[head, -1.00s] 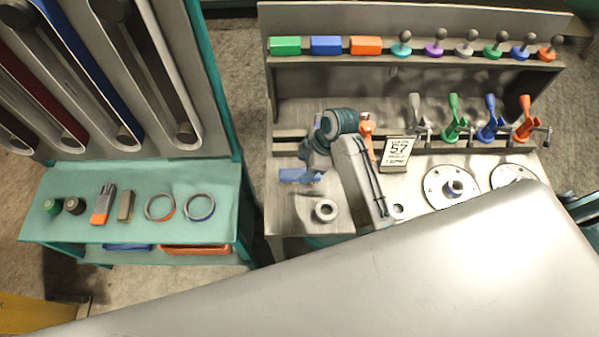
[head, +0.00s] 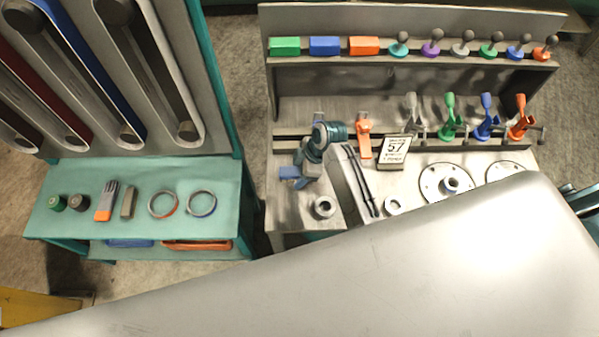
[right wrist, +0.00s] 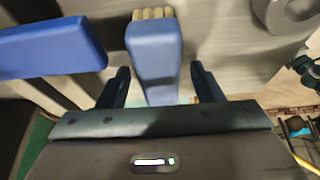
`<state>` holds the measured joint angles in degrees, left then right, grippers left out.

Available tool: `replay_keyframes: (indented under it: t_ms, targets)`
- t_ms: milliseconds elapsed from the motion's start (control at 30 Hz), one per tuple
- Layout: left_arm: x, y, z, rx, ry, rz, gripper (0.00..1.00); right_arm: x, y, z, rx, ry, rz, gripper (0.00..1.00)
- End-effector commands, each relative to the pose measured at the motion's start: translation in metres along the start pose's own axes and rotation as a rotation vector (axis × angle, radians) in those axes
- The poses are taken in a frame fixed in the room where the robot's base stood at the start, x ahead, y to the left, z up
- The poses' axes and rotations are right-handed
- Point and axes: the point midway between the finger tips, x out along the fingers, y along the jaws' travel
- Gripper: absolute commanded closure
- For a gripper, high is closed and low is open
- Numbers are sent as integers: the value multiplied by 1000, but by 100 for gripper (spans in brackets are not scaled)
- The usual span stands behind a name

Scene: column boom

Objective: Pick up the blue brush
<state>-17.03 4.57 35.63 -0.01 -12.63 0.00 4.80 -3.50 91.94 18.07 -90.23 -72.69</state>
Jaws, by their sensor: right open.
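The blue brush (right wrist: 153,58) is in the middle of the right wrist view, its tan bristles at the top, pointing away from me. My right gripper (right wrist: 160,76) is open, with one dark finger on each side of the brush's blue body and a visible gap on both sides. In the head view my right gripper (head: 304,173) is over the left part of the metal bench (head: 285,210). My wrist hides most of what lies under it there, including most of the brush. My left gripper is not in view.
A blue block (right wrist: 50,46) lies left of the brush. A white ring (head: 323,207) lies in front. A teal table (head: 145,180) with small parts stands at left.

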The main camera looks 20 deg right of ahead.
Motion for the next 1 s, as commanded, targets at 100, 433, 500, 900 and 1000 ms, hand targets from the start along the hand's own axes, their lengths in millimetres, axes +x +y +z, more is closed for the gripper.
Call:
replay_keyframes:
  t_ms: [100,433,500,900,1000]
  targets:
    - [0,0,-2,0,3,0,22,1,0,1,0,0,0,40]
    - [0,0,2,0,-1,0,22,1,0,1,0,0,0,58]
    - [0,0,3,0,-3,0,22,1,0,1,0,0,0,71]
    - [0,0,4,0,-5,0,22,0,0,0,0,0,1,94]
    - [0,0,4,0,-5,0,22,-2,0,-1,0,0,1,94]
